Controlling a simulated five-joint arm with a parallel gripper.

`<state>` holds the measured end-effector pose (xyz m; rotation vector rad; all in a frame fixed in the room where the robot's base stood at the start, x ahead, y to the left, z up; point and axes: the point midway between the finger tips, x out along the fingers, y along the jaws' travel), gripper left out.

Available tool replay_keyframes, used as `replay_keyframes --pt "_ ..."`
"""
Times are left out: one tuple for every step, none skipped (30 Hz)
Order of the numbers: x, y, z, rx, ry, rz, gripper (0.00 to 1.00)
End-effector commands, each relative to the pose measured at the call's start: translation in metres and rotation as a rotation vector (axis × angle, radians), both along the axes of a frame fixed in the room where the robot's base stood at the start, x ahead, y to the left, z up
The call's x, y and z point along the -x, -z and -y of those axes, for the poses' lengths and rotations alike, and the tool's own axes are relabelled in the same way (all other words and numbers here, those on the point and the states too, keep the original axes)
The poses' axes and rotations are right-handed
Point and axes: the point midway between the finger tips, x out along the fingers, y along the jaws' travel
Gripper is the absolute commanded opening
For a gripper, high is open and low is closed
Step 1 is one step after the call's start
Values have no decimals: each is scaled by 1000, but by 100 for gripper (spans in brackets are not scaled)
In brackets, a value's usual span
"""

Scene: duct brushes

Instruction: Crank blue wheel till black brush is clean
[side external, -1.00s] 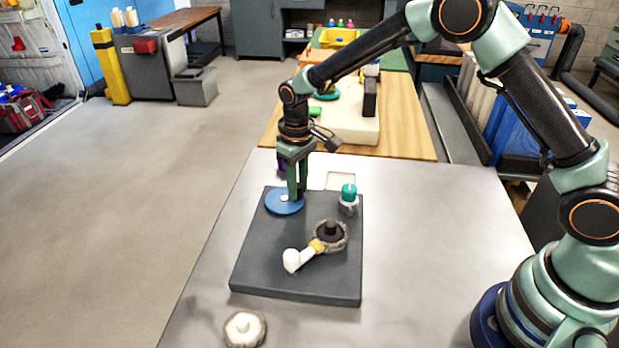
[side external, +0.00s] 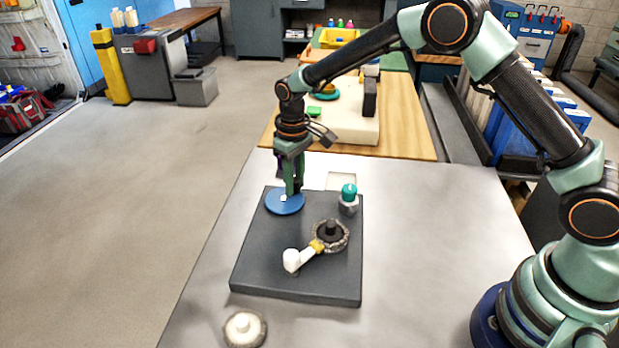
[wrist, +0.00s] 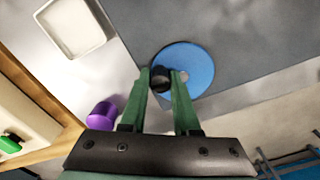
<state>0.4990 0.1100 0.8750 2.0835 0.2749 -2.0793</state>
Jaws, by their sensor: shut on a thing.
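The blue wheel (side external: 285,204) lies flat at the far left corner of a dark grey board (side external: 270,278). It fills the middle of the wrist view (wrist: 195,72), with a pale spot near its centre. My gripper (side external: 292,190) points down over the wheel and is shut on its dark crank knob (wrist: 162,80), which shows between the green fingertips. The black brush (side external: 330,229) stands upright on the board, with a speckled grey ring around its base. A white elbow-shaped piece with a yellow collar (side external: 316,246) reaches it from the left.
A teal-capped post (side external: 348,192) stands on the board right of the wheel. A round piece with a pale top (side external: 243,329) sits at the table's front. A purple cylinder (wrist: 103,112) and a pale square tray (wrist: 72,28) lie beyond the board. The table's right side is clear.

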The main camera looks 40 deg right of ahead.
Motion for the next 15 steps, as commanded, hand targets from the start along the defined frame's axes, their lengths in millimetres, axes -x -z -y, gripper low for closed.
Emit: replay_keyframes --pt "-1 3 1 2 2 -7 0" --pt "-1 3 1 2 2 -7 0" --pt "-1 3 1 2 2 -8 0" --pt "-1 3 1 2 2 -8 0" --pt "-1 3 1 2 2 -8 0" --pt "-1 3 1 2 2 -8 0" --pt "-1 3 1 2 2 -8 0" --pt "-1 3 1 2 2 -8 0" --pt "-1 3 1 2 2 -8 0" --pt "-2 3 1 2 2 -8 0" --pt "-3 3 1 2 2 -8 0" --pt "-4 3 0 2 2 -7 0" --pt "-6 3 -1 2 2 -6 0" --pt "-7 2 -1 2 2 -6 0" --pt "-9 2 -2 2 2 -6 0"
